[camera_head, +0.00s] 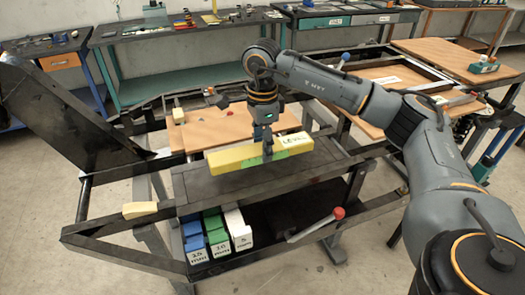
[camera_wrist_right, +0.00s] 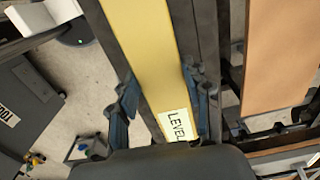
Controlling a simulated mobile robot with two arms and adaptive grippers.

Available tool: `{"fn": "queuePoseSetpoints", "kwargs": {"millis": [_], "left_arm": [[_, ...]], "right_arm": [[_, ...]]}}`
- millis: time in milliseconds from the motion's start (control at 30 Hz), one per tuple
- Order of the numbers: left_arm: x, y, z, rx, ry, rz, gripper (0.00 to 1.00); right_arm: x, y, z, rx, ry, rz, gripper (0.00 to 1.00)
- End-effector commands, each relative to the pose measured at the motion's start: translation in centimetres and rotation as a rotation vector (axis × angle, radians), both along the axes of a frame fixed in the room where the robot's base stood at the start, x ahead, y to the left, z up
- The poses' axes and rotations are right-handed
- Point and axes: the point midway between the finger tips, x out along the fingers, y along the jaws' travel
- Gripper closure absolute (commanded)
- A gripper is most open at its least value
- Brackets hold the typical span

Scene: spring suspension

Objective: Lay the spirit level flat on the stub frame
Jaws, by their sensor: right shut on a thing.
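The yellow spirit level (camera_head: 225,160) has a white LEVEL label and a green patch. My right gripper (camera_head: 267,151) is shut on it near its middle, from above. The level lies crosswise over the dark plate (camera_head: 205,188) of the black metal frame (camera_head: 105,235), which I take for the stub frame. I cannot tell whether the level touches it. In the right wrist view the level (camera_wrist_right: 145,50) runs lengthwise between the fingers of my right gripper (camera_wrist_right: 163,95), its label near the palm. My left gripper is not in view.
Blue, green and white labelled blocks (camera_head: 217,235) stand on the lower shelf, beside a red-knobbed lever (camera_head: 338,213). A small yellow block (camera_head: 140,209) sits on the frame's left rail. A wooden board (camera_head: 190,140) lies behind. Workbenches (camera_head: 190,55) line the back.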

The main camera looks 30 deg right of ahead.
Motion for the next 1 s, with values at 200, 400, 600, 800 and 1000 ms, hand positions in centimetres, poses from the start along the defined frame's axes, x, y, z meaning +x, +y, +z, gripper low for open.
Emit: {"fn": "queuePoseSetpoints", "kwargs": {"millis": [200,400,600,800,1000], "left_arm": [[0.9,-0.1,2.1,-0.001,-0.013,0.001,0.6],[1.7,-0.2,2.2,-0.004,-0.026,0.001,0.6],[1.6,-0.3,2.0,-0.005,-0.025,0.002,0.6],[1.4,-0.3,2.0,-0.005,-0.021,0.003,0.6],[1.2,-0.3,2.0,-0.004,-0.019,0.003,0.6]], "right_arm": [[0.4,-0.3,-2.6,-0.002,0.006,-0.001,0.95],[0.5,-0.3,-3.7,-0.001,0.0,-0.001,0.95],[0.5,-0.3,-3.9,-0.001,0.001,-0.001,0.95],[0.4,-0.3,-3.9,-0.001,0.002,-0.001,0.29],[0.4,-0.3,-3.9,-0.001,0.002,-0.001,0.29]]}}
